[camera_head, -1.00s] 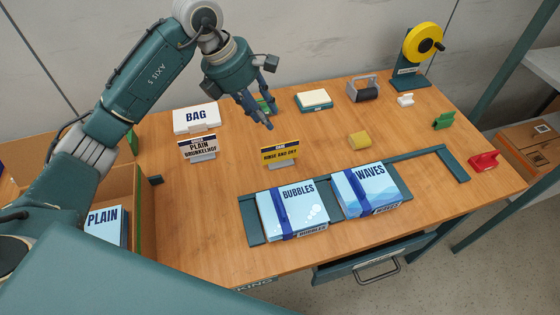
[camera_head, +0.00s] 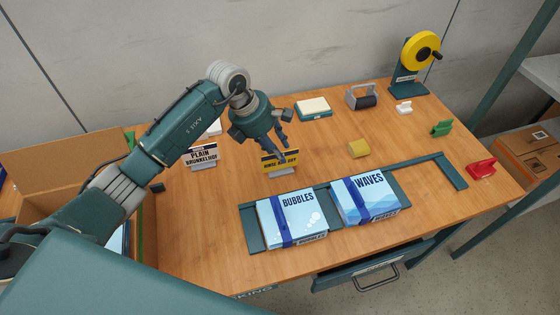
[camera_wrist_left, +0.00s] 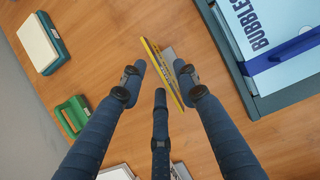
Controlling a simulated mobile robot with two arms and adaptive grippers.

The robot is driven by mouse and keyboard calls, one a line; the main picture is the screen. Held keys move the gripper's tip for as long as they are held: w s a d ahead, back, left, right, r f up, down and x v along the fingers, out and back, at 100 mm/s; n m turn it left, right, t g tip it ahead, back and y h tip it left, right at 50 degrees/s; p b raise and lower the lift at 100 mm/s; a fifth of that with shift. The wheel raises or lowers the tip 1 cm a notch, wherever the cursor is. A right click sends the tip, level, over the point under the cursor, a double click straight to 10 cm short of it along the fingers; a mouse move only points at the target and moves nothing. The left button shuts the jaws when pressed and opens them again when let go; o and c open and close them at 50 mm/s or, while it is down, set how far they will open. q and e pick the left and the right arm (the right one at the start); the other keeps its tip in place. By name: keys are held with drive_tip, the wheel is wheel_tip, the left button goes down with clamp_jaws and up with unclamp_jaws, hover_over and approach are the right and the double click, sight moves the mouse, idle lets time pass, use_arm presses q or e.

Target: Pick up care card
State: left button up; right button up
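The care card, a yellow card with a dark printed band reading "RINSE AND DRY" (camera_head: 283,164), stands upright in a small grey holder on the table. My left gripper (camera_head: 268,153) is just above and behind it, fingers pointing down, partly covering its top edge. In the left wrist view the card (camera_wrist_left: 161,70) is seen edge-on between the spread fingertips (camera_wrist_left: 160,72). A gap shows between the left finger and the card; the right finger is close to it, and I cannot tell whether it touches. My right gripper is not in view.
Boxes marked BUBBLES (camera_head: 291,215) and WAVES (camera_head: 366,196) sit in a green frame in front. An open carton (camera_head: 75,185) stands at far left.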

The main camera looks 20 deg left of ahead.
use_arm(q)
drive_tip(key=shift+f, duration=0.2)
drive_tip(key=shift+f+b, duration=0.2)
drive_tip(key=shift+b, duration=0.15)
idle(0.4)
clamp_jaws()
